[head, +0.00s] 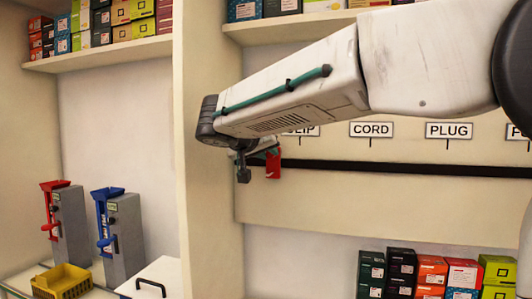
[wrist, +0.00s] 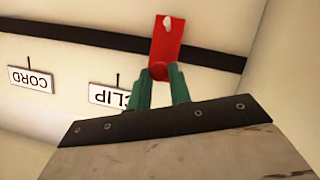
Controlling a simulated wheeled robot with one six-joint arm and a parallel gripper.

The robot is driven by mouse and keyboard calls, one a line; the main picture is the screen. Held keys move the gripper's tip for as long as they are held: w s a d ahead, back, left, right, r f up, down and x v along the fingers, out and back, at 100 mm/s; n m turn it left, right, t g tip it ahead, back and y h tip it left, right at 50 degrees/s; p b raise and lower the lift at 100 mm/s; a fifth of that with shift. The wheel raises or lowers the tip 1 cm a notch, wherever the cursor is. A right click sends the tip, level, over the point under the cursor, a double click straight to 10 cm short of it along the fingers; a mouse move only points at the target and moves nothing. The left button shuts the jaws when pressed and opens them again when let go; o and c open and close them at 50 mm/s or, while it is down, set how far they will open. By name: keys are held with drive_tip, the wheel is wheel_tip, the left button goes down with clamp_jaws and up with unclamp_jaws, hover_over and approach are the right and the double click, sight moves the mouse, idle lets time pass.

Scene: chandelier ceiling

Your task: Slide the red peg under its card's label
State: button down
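The red peg (head: 273,166) is a flat red piece with a rounded knob at one end and a small white mark at the other. In the wrist view the red peg (wrist: 167,42) overlaps the black rail. My gripper (wrist: 160,72) has its green fingertips on both sides of the knob, closed on it. In the head view my gripper (head: 262,151) is partly hidden by my arm. The CLIP label (head: 301,131) is partly covered by my arm; it also shows upside down in the wrist view (wrist: 115,96), left of the peg.
The black rail (head: 390,168) runs along the back panel. The CORD label (head: 371,130), the PLUG label (head: 449,130) and a cut-off label (head: 518,132) are above it. A shelf upright (head: 208,220) stands left of the peg. Boxes (head: 430,272) fill the shelf below.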

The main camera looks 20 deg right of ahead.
drive_tip(key=s+d, duration=0.1)
drive_tip(key=d, duration=0.1)
drive_tip(key=s+d, duration=0.3)
drive_tip(key=shift+s+d, duration=0.1)
drive_tip(key=shift+d, duration=0.25)
drive_tip(key=c, duration=1.3)
unclamp_jaws()
drive_tip(key=v, duration=0.7)
drive_tip(key=shift+s+a+r, duration=0.1)
drive_tip(key=shift+s+a, duration=0.1)
drive_tip(key=shift+a, duration=0.1)
